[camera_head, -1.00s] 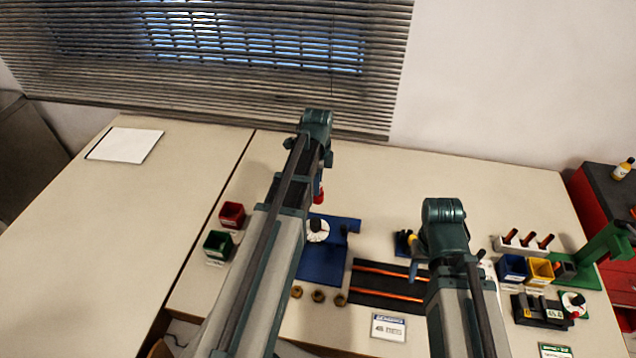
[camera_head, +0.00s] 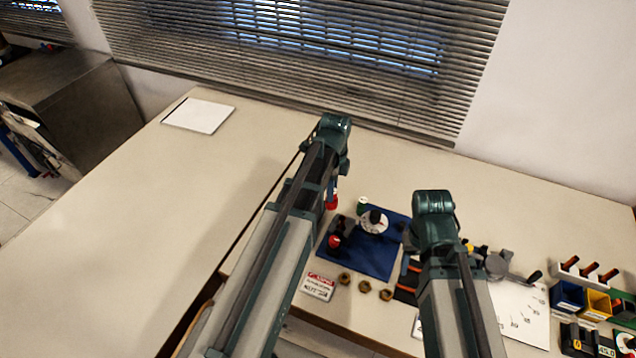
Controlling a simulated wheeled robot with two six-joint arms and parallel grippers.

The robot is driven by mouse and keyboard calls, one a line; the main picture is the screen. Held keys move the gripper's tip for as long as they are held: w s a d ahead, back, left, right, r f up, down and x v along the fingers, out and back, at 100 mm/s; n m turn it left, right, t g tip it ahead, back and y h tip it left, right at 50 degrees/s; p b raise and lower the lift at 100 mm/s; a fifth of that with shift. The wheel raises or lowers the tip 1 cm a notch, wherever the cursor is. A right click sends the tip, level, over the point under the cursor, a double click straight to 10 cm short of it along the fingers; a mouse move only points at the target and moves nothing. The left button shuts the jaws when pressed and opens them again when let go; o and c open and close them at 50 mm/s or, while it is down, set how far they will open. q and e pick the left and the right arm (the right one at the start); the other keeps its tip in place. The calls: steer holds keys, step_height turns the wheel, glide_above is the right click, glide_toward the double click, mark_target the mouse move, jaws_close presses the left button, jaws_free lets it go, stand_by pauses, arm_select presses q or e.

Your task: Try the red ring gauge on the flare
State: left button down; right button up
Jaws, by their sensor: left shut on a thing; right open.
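My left gripper (camera_head: 333,189) is shut on a small red piece (camera_head: 332,203), which looks like the red ring gauge. It hangs below the fingers, near the left edge of the blue mat (camera_head: 366,258); its ring shape is too small to make out. My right gripper (camera_head: 408,241) is open by the mat's right edge, partly hidden behind its own wrist. A dark block with a red top (camera_head: 335,242) stands on the mat. I cannot pick out the flare; copper tubes (camera_head: 408,282) lie partly hidden behind my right arm.
A white-faced dial (camera_head: 374,221) and a green-and-white piece (camera_head: 362,205) stand at the mat. Several brass nuts (camera_head: 365,287) and a red-headed card (camera_head: 318,286) lie in front. Blue (camera_head: 567,297) and yellow bins (camera_head: 597,304) stand right. The left table is mostly clear.

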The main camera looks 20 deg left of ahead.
arm_select(q)
steer(key=shift+m, duration=0.6)
steer(key=d, duration=0.1)
steer(key=d+r+p, duration=0.1)
steer(key=s+d+r, duration=0.1)
steer(key=d, duration=0.1)
steer(key=shift+s+d+r+p, duration=0.1)
steer(key=shift+p, duration=0.2)
steer(key=shift+f, duration=0.25)
steer(key=shift+f+b, duration=1.9)
steer(key=shift+b, duration=0.25)
steer(key=shift+f+b, duration=0.35)
steer(key=shift+r, duration=0.2)
step_height(320, 180, up, 6)
steer(key=p, duration=0.6)
steer(key=shift+f, duration=0.15)
stand_by(0.5)
